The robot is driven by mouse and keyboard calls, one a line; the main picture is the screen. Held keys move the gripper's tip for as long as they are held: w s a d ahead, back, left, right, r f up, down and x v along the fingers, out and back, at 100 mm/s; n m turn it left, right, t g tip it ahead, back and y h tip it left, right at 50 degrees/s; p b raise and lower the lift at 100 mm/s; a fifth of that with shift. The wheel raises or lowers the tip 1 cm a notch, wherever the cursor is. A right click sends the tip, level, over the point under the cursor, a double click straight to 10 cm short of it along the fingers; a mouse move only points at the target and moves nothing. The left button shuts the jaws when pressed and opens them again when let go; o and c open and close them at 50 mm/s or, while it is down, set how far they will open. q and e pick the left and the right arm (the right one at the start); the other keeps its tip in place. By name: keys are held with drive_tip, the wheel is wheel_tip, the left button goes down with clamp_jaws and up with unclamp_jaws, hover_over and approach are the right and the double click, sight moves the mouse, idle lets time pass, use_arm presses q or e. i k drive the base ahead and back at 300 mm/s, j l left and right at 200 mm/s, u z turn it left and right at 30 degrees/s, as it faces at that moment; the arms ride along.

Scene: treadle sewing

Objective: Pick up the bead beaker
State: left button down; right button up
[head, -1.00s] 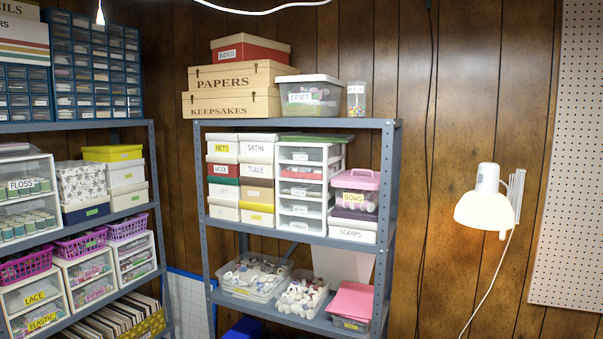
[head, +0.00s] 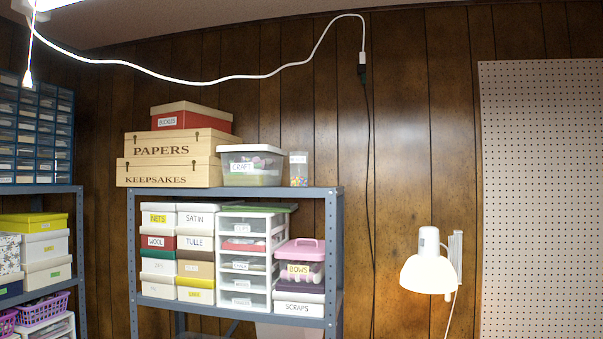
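The bead beaker (head: 299,170) appears to be the small clear container with a white label and multicoloured contents. It stands upright on the top shelf of the grey metal shelving unit (head: 234,190), near its right end. Its label is too small to read. It is just right of the clear CRAFT bin (head: 250,166), with a small gap between them. Neither of my grippers shows in the head view.
PAPERS and KEEPSAKES boxes (head: 170,173) with a red box (head: 190,117) on top fill the shelf's left part. Shelves below hold labelled boxes and drawers. A white lamp (head: 428,270) is on the wall at right. A white cable (head: 200,80) hangs above.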

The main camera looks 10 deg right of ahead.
sight(299, 160)
drive_tip(key=i+j+z, duration=0.1)
drive_tip(key=i+j, duration=0.15)
drive_tip(key=i+j+z, duration=0.15)
drive_tip(key=j, duration=0.2)
drive_tip(key=i+j+z, duration=0.1)
drive_tip(key=i+j, duration=0.2)
drive_tip(key=i+j+z, duration=0.15)
drive_tip(key=j, duration=0.2)
drive_tip(key=i+j+z, duration=0.1)
drive_tip(key=j, duration=0.25)
drive_tip(key=i+j+z, duration=0.15)
drive_tip(key=i+j, duration=0.15)
drive_tip(key=i+j+z, duration=0.1)
drive_tip(key=j, duration=0.4)
drive_tip(key=i+j+z, duration=0.1)
drive_tip(key=j, duration=0.3)
drive_tip(key=i, duration=0.05)
